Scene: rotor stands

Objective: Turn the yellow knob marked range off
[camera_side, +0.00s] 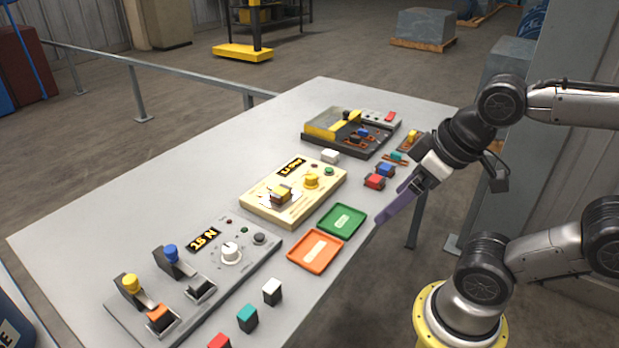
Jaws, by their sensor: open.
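The yellow knob (311,180) stands on the right part of a cream panel (262,210) at the middle of the table. A display (291,167) with yellow digits is beside it. The knob's marking and pointer are too small to read. My gripper (391,207) has purple fingers and hangs at the table's right edge, right of the panel. It is open, seems empty, and is well apart from the knob.
A yellow-topped block (282,192) sits on the cream panel left of the knob. A green tray (341,221) and an orange tray (316,249) lie in front. A grey panel (262,265) with a white knob (231,252) is nearer. The table's left part is clear.

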